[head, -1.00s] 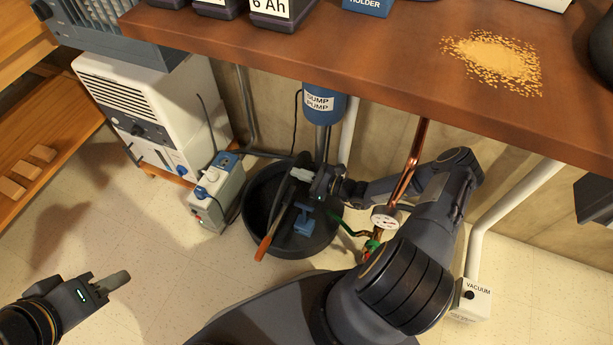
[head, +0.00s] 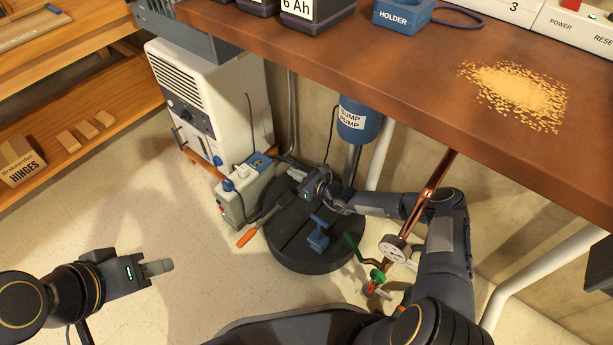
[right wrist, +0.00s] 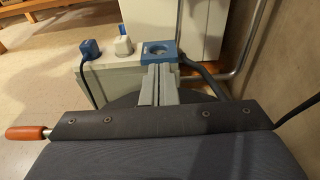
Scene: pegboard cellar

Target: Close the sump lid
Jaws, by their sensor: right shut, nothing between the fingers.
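The sump (head: 312,265) is a round black basin on the floor under the bench. Its dark lid (head: 290,238) now appears to lie nearly flat across it; I cannot tell if it is fully seated. A blue handle (head: 318,236) stands on top. My right gripper (head: 312,188) is low at the sump's back edge; its pale fingers (right wrist: 159,85) are together and empty in the right wrist view. There a dark strip with screws (right wrist: 150,122) crosses in front. An orange-handled tool (head: 247,238) sticks out at the sump's left. My left gripper (head: 158,267) hangs over clear floor, apart from everything.
A blue sump pump (head: 358,122) hangs above the sump. A grey box with blue plugs (head: 244,190) and a white unit (head: 205,95) stand left. A copper pipe with a gauge (head: 395,249) rises right, near my right arm. The bench (head: 400,85) overhangs. Floor at left is clear.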

